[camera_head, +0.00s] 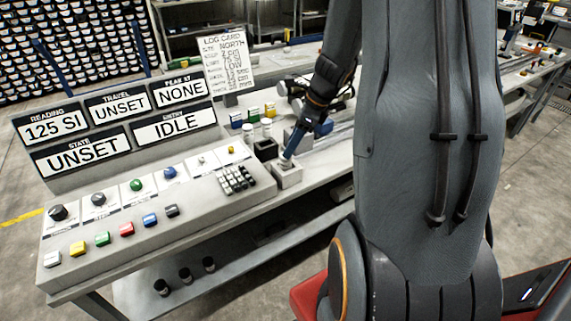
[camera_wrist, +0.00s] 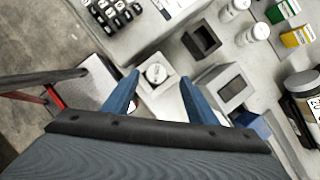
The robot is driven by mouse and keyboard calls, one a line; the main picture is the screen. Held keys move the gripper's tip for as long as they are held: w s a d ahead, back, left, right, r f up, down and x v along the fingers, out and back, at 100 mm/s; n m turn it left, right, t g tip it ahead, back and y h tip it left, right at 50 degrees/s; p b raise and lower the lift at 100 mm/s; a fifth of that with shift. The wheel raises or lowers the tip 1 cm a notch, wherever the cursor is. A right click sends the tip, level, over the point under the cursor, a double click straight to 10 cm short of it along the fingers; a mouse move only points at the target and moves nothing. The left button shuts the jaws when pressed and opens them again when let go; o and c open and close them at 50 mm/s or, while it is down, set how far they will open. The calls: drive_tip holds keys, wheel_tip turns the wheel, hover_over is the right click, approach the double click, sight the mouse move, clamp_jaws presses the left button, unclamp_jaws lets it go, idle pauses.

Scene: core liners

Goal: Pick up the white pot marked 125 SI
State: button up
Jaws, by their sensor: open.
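A white round pot (camera_wrist: 156,73) sits in a pale square block (camera_wrist: 165,97) in the wrist view, seen from above. Any mark on it is too small to read. My gripper (camera_wrist: 160,80) is open, with its blue fingers on either side of the pot. I cannot tell whether they touch it. In the head view my gripper (camera_head: 289,154) is just above the same block (camera_head: 288,177) at the bench's near edge, and mostly hides the pot. Two other white pots (camera_wrist: 252,35) (camera_wrist: 234,10) stand farther back on the bench, their marks unreadable.
A black open box (camera_wrist: 202,39) and a grey box with a dark window (camera_wrist: 225,86) stand close by. Green (camera_wrist: 283,10) and yellow (camera_wrist: 297,37) boxes stand beyond.

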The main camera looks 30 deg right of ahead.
sight(286, 164)
drive_tip(key=shift+s+p+x, duration=0.15)
drive_tip(key=shift+p+x, duration=0.15)
drive_tip(key=shift+x, duration=1.1)
drive_tip(key=shift+s+p+x, duration=0.15)
drive_tip(key=shift+p+x, duration=0.15)
drive_tip(key=shift+x, duration=1.15)
drive_tip(key=shift+a, duration=0.15)
drive_tip(key=c, duration=1.3)
